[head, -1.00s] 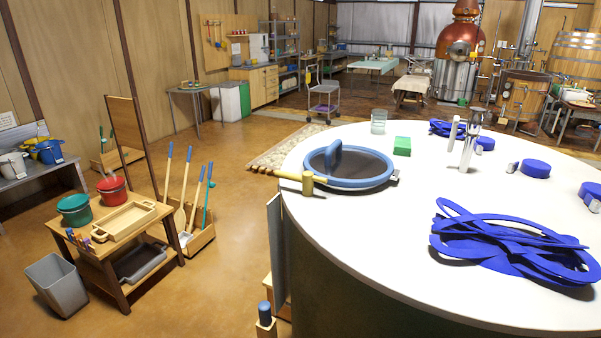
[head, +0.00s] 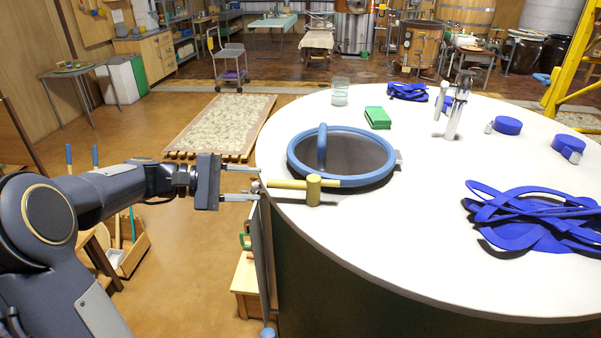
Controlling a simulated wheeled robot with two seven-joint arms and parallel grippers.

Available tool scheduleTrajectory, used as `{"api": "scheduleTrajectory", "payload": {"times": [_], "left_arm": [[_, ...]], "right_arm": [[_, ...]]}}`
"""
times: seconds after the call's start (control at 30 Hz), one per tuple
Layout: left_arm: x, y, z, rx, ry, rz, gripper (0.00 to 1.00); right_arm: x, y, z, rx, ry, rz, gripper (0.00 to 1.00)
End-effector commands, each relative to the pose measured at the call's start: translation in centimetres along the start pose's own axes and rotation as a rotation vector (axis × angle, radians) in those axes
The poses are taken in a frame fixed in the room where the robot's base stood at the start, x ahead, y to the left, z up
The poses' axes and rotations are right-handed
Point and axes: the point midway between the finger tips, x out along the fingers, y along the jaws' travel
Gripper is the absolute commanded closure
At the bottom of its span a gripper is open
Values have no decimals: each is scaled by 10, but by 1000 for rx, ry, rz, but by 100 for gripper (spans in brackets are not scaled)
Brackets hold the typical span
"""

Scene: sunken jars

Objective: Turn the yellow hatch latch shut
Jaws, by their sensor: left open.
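The yellow hatch latch (head: 313,189) is a short upright post with a bar. The bar runs across the near side of the round hatch (head: 379,177), which has a blue rim, a dark lid and a blue arched handle (head: 322,147). My right gripper is not in view.
A green block (head: 377,117) and a glass (head: 340,91) stand behind the hatch. The near tank top is clear. A wooden step (head: 247,288) stands beside the tank.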

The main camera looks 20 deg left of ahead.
Motion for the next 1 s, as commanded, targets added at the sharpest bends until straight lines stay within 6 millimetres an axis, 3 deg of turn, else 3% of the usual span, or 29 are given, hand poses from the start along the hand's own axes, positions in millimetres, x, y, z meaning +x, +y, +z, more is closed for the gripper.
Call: {"api": "scheduleTrajectory", "payload": {"times": [0.17, 0.53, 0.9, 1.0], "left_arm": [[15, 3, -1, -8, -5, 9, 59], [69, 3, -1, -7, -4, 8, 59], [77, 2, -2, -6, -2, 8, 59], [77, 2, -2, -6, -2, 8, 70]], "right_arm": [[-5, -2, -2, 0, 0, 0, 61], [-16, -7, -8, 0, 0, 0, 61], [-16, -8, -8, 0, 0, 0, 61], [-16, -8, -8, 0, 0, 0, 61]]}}
